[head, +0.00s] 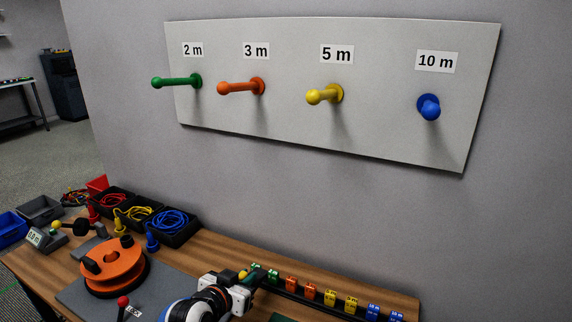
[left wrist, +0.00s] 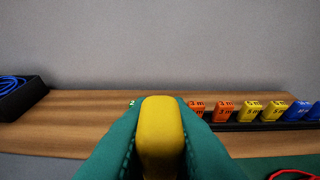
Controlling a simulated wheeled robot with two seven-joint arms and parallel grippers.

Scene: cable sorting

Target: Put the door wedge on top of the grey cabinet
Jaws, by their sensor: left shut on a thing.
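My left gripper (left wrist: 160,145) is shut on a plain yellow block with rounded edges (left wrist: 161,120), held between its teal fingers. It looks like the door wedge, seen end-on, so its taper cannot be told. In the head view the left gripper (head: 245,279) is over the wooden bench near the tag rack, with a small bit of yellow (head: 243,274) showing at its tip. A dark grey cabinet (head: 66,88) stands on the floor in the far left background, well away from the gripper. My right gripper is not in view.
The wooden bench (head: 220,252) carries a rack of coloured tags (head: 330,298), an orange reel (head: 113,266), and black trays of red, yellow and blue cable (head: 172,222). A pegboard (head: 290,100) hangs on the wall above. Open carpet (head: 55,155) lies left of the wall.

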